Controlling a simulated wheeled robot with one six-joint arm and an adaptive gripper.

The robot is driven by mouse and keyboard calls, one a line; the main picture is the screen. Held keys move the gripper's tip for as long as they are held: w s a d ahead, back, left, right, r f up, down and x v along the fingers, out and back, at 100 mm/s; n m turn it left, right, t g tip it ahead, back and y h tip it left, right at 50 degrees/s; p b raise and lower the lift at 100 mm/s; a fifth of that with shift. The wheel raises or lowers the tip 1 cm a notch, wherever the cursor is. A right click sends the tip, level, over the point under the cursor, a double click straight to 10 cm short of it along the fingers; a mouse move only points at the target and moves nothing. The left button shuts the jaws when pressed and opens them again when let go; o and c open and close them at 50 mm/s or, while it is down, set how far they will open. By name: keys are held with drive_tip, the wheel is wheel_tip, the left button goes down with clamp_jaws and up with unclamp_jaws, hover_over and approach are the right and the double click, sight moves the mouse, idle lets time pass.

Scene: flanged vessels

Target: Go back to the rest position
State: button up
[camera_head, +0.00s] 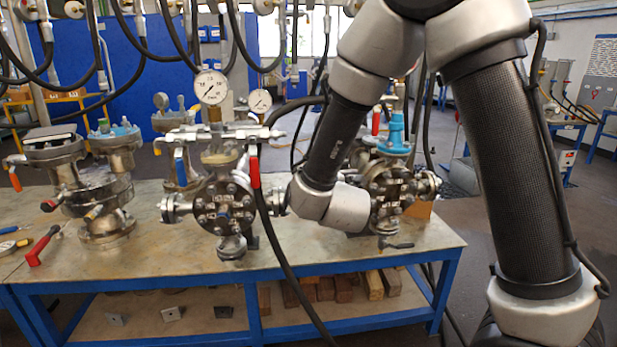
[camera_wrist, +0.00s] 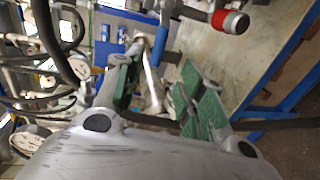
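My gripper (camera_wrist: 165,95) shows in the wrist view with two green-padded fingers spread apart. It is open, with nothing held between the pads. In the head view my arm reaches down in front of the bench, and the gripper itself is hidden behind its wrist link. The central flanged vessel (camera_head: 222,208) stands on the bench just left of my wrist, with round gauges and red and blue valve handles above it. Another flanged vessel (camera_head: 392,190) with a blue top is partly hidden behind my arm. A third vessel (camera_head: 103,190) stands at the left.
The metal-topped bench (camera_head: 150,258) has a blue frame and wooden blocks (camera_head: 335,288) on its lower shelf. A red-handled tool (camera_head: 42,246) lies at the left. Black hoses hang from above, and one (camera_head: 283,262) runs down before the bench. A red handle (camera_wrist: 232,22) shows in the wrist view.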

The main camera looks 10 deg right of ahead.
drive_tip(key=s+a+f+m+g+y, duration=0.1)
drive_tip(key=s+a+f+m+g, duration=0.15)
drive_tip(key=f, duration=0.25)
drive_tip(key=s+a+f+m+g+y, duration=0.2)
drive_tip(key=s+f+g, duration=0.1)
drive_tip(key=f+g, duration=0.15)
drive_tip(key=s+d+m+g, duration=0.1)
drive_tip(key=s+m+g, duration=0.25)
drive_tip(key=s, duration=0.35)
drive_tip(key=s+d+r+m+h, duration=0.1)
drive_tip(key=s+d+r+m, duration=0.2)
drive_tip(key=s+d+r, duration=0.2)
drive_tip(key=s+d+r+m+h, duration=0.1)
drive_tip(key=s+d+r+m, duration=0.2)
drive_tip(key=d, duration=0.9)
drive_tip(key=s+d+r+m+h, duration=0.1)
drive_tip(key=s+d+r+m, duration=0.2)
drive_tip(key=s+d+r, duration=0.5)
drive_tip(key=s+r+g, duration=0.1)
drive_tip(key=s, duration=0.2)
drive_tip(key=shift+s+d+m, duration=0.25)
drive_tip(key=shift+s+m, duration=0.05)
drive_tip(key=shift+s, duration=0.05)
